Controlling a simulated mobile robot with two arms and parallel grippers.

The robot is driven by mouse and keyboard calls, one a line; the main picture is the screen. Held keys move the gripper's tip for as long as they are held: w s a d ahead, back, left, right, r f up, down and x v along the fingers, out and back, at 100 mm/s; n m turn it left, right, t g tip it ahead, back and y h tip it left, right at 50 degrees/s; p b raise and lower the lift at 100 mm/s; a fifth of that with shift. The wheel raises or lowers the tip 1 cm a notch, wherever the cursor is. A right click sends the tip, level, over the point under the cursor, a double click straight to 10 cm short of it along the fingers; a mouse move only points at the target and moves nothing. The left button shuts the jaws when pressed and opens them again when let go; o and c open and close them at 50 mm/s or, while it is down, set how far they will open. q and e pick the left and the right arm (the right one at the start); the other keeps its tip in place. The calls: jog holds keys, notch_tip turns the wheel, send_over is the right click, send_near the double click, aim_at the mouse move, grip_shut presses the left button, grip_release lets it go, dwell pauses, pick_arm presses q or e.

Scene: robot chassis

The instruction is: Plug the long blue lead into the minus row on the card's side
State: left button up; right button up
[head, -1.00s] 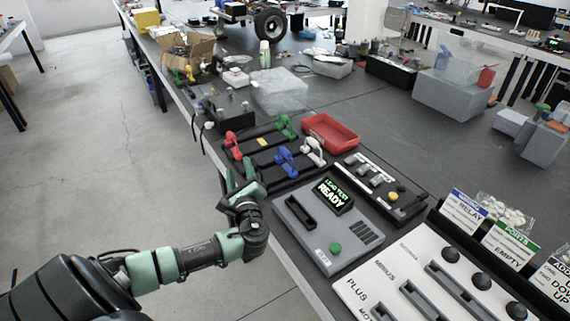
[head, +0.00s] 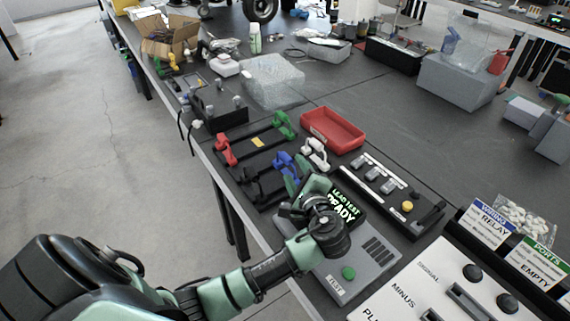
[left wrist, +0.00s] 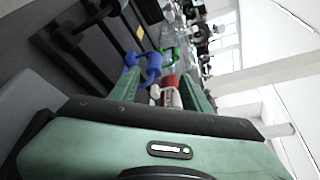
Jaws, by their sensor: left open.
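The blue lead (head: 286,166) lies in the black lead rack, between the black cradle and the white lead (head: 315,153). My left gripper (head: 305,185) is open just on the near side of the blue lead, over the tester. In the left wrist view, the blue lead (left wrist: 150,66) shows beyond the open fingers (left wrist: 160,88), apart from them as far as I can tell. The white panel (head: 455,262) at the lower right carries printed SIGNAL and MINUS rows. The RELAY card (head: 488,226) stands behind it. My right gripper is not in view.
The lead tester (head: 372,262), reading READY, is partly under my left wrist. A red lead (head: 226,150) and green lead (head: 284,126) sit in the rack. A red tray (head: 333,130) stands behind; a black switch box (head: 392,200) stands right.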

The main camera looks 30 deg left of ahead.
aim_at(289, 162)
pick_arm(q)
jog(key=x, duration=0.2)
jog(key=shift+w+a+f, duration=0.1)
jog(key=shift+w+a, duration=0.1)
jog(key=shift+w+a+f, duration=0.15)
jog(key=shift+w+a, duration=0.05)
jog(key=shift+a, duration=0.05)
jog(key=x, duration=0.5)
jog(key=shift+s+f+p, duration=0.15)
jog(key=shift+f+p, duration=0.15)
jog(key=shift+f, duration=0.05)
jog(key=shift+a, duration=0.1)
jog(key=c, duration=0.9)
grip_shut()
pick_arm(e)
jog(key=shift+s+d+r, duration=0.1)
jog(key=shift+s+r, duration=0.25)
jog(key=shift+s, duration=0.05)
